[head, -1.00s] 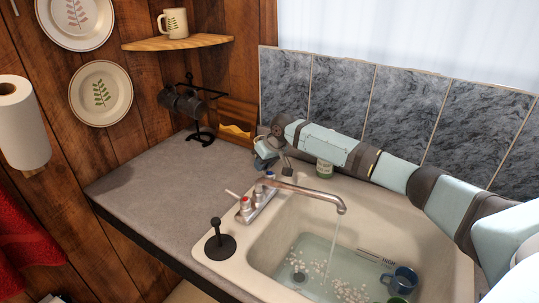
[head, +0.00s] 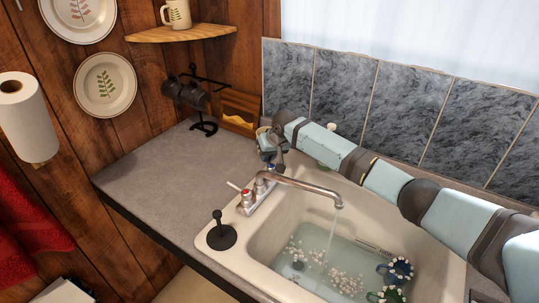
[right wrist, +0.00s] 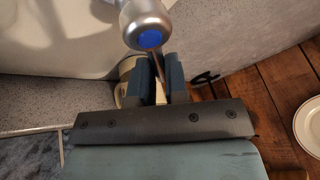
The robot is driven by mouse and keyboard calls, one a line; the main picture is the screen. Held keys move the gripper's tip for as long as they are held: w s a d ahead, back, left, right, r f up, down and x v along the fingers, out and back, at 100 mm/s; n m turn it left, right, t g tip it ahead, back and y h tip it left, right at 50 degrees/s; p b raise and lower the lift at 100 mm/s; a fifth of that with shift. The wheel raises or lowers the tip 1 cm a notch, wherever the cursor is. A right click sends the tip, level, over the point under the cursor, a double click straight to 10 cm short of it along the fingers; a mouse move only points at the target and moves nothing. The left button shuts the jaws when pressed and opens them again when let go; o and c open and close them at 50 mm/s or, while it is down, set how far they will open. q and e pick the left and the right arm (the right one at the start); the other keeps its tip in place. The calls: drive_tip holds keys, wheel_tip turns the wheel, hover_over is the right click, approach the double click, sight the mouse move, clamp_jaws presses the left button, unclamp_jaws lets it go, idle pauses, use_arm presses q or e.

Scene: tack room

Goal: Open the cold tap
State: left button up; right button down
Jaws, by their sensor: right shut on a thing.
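The cold tap, with a blue cap, stands at the far end of the mixer in the head view (head: 271,168) and close up in the right wrist view (right wrist: 150,38). Its thin lever (right wrist: 158,72) runs between the fingers of my right gripper (right wrist: 161,68), which is shut on it. In the head view my right gripper (head: 272,155) is at the cold tap, partly hiding it. Water runs from the spout (head: 310,187) into the sink. My left gripper is not in view.
The red-capped tap (head: 247,196) is nearer, beside a black plunger (head: 221,233). The sink (head: 262,263) holds water, foam and cups (head: 398,270). A mug rack (head: 200,98) stands on the counter (head: 150,180), whose left part is clear. A tiled wall (head: 340,95) is behind.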

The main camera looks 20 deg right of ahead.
drive_tip(key=c, duration=1.1)
unclamp_jaws()
drive_tip(key=shift+c, duration=0.2)
drive_tip(key=shift+r, duration=0.1)
drive_tip(key=b+v, duration=0.1)
drive_tip(key=v, duration=1.2)
drive_tip(key=shift+r, duration=0.3)
drive_tip(key=shift+s+d, duration=0.1)
